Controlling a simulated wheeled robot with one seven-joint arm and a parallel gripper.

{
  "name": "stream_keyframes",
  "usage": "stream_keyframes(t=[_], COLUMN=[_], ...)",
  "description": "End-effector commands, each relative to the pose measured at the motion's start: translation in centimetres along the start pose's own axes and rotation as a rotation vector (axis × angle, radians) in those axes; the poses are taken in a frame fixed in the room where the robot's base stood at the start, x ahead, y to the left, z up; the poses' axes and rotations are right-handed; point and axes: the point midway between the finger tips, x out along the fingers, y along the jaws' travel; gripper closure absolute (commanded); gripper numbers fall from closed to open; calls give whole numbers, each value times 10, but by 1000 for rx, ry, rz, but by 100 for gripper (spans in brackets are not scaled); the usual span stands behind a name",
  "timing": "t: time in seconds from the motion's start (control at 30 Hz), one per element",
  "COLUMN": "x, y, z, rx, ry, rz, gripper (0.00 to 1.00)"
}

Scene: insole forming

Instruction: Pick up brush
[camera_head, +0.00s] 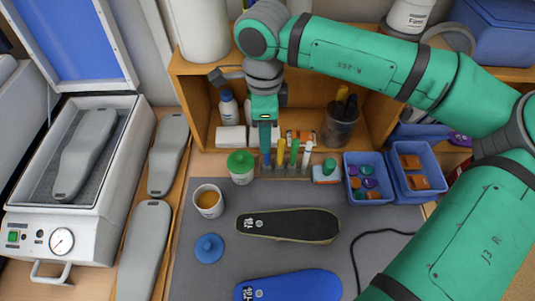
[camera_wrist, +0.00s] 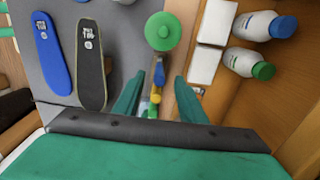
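A row of upright tools with coloured handles stands in a holder at the back of the work mat. In the head view I see a yellow handle (camera_head: 280,151), a green handle (camera_head: 294,152) and a pale one (camera_head: 306,156). Which of them is the brush I cannot tell. My gripper (camera_head: 265,143) points down at the left end of the row. In the wrist view my gripper (camera_wrist: 158,80) is open, its two fingers apart. A blue handle (camera_wrist: 159,73) and a yellow handle (camera_wrist: 155,97) show in the gap between them. Contact is not visible.
A green-lidded jar (camera_head: 240,168) stands close left of the row. A cup (camera_head: 208,201), a blue lidded pot (camera_head: 209,248) and insoles (camera_head: 289,225) lie on the mat. Blue bins (camera_head: 369,178) are to the right. A wooden shelf (camera_head: 187,100) rises behind.

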Motion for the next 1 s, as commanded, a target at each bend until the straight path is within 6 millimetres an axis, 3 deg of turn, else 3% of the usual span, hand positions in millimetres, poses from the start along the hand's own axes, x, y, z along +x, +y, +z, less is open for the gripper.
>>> stream_keyframes(t=[0.17,0.5,0.8,0.97,1.0], x=[10,52,57,57,57], y=[0,0,0,0,0], z=[-1,-8,-8,-6,-6], rx=[0,8,7,4,4], ry=[0,-1,0,0,0], rz=[0,0,-1,-1,-1], gripper=[62,62,62,98,100])
